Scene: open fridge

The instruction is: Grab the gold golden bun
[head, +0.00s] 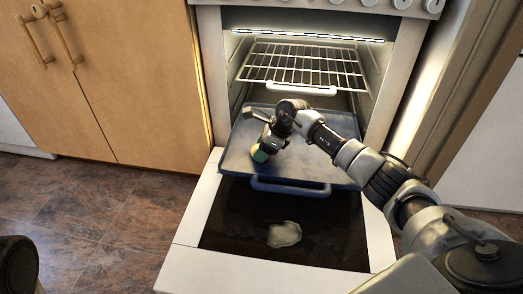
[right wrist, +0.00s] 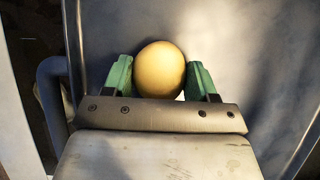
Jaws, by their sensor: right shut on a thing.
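The golden bun (right wrist: 159,69) shows in the right wrist view as a smooth, round, gold-yellow shape. It sits between the two green fingers of my right gripper (head: 262,152), which is shut on it. The gripper and bun are over the grey-blue tray (head: 318,166), toward its left side. I cannot tell whether the bun touches the tray. In the head view the bun is mostly hidden by the gripper. My left gripper is out of view.
The tray lies in an open oven, jutting over the lowered door (head: 222,268). A wire rack (head: 300,66) is above it. A pale, flat patch (head: 284,234) shows on the door glass. Wooden cabinets (head: 135,75) stand left; the tiled floor (head: 110,220) there is clear.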

